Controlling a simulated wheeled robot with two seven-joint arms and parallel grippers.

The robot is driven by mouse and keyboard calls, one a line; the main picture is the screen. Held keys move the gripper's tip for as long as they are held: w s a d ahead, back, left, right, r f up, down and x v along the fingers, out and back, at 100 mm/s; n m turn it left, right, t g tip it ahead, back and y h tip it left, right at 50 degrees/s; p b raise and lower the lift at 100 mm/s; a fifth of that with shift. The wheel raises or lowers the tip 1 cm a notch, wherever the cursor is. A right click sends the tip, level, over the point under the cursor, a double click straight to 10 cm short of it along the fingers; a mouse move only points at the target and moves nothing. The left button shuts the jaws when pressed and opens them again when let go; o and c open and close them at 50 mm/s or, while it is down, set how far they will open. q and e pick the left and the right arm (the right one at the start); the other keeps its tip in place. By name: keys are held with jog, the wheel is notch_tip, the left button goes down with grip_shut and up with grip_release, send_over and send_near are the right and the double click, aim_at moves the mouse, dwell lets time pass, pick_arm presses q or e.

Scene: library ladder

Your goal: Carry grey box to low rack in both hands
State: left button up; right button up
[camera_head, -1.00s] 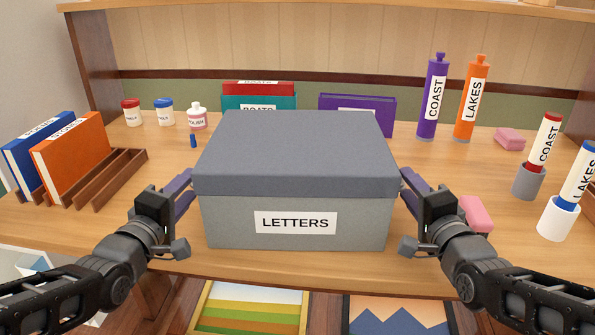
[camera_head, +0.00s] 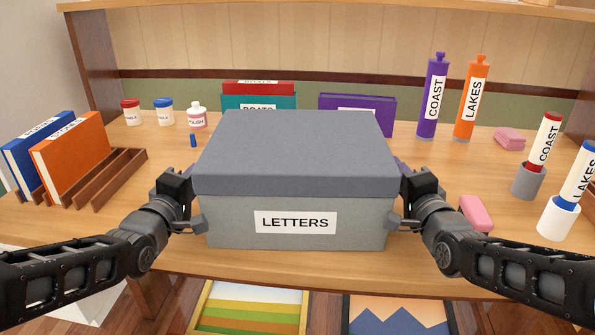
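The grey box (camera_head: 294,209) has a darker grey lid and a white label reading LETTERS. It sits on the wooden desk near the front edge. My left gripper (camera_head: 190,182) is at the box's left side and my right gripper (camera_head: 404,178) is at its right side. The fingers of both are mostly hidden behind the box's sides, so I cannot tell whether they touch it or how far they are open. I cannot identify the low rack in this view.
A wooden book rack (camera_head: 110,178) with blue and orange books stands at the left. A pink block (camera_head: 476,213) and a white holder (camera_head: 557,219) are close to my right arm. Teal (camera_head: 232,102) and purple (camera_head: 384,115) books stand behind the box. Framed pictures lie below the desk edge.

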pick_arm(q)
grip_shut()
pick_arm(e)
grip_shut()
pick_arm(q)
jog(key=shift+f, duration=0.2)
dwell(0.5)
